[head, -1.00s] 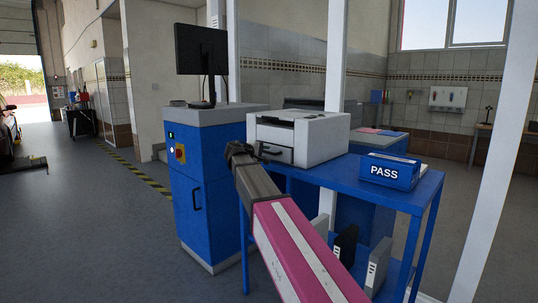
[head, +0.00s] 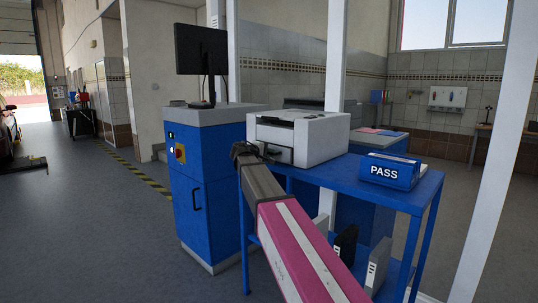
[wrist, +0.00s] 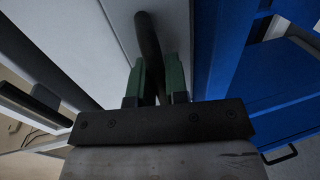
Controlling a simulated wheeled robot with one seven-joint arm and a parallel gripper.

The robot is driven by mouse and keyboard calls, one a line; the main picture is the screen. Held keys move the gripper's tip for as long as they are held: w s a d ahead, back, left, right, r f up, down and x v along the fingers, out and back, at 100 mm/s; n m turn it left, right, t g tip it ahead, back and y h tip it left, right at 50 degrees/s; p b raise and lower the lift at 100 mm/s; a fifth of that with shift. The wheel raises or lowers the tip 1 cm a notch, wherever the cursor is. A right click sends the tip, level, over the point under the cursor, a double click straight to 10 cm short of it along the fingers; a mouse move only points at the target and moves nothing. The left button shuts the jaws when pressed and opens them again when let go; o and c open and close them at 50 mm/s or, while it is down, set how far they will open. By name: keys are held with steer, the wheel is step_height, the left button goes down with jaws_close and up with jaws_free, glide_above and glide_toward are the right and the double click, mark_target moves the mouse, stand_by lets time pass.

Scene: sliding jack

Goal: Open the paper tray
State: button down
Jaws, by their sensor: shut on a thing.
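The white printer (head: 318,138) stands on the blue table. The paper tray is in its lower front (head: 284,155), mostly hidden behind my gripper (head: 262,152); I cannot tell from the head view whether it is pulled out at all. In the wrist view, a dark curved handle (wrist: 149,42) stands out from a pale grey face. The green fingers of my gripper (wrist: 157,84) are on either side of the handle and shut on it. The fingertips are hidden in the head view.
The blue table (head: 405,200) holds a blue PASS box (head: 388,171) to the printer's right. A blue cabinet (head: 208,190) with a monitor (head: 203,50) stands close on the left. A white post (head: 492,160) is at the right. The floor at left is open.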

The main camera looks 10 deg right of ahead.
steer(key=f+v, duration=0.1)
steer(key=v, duration=0.8)
steer(key=f+v, duration=0.2)
steer(key=v, duration=0.6)
steer(key=shift+s+a+f, duration=0.3)
steer(key=shift+s+a, duration=0.15)
steer(key=shift+a, duration=0.2)
steer(key=c, duration=1.1)
jaws_free()
steer(key=v, duration=1)
steer(key=shift+s+a+r, duration=0.1)
steer(key=shift+s+a, duration=0.1)
steer(key=shift+a, duration=0.15)
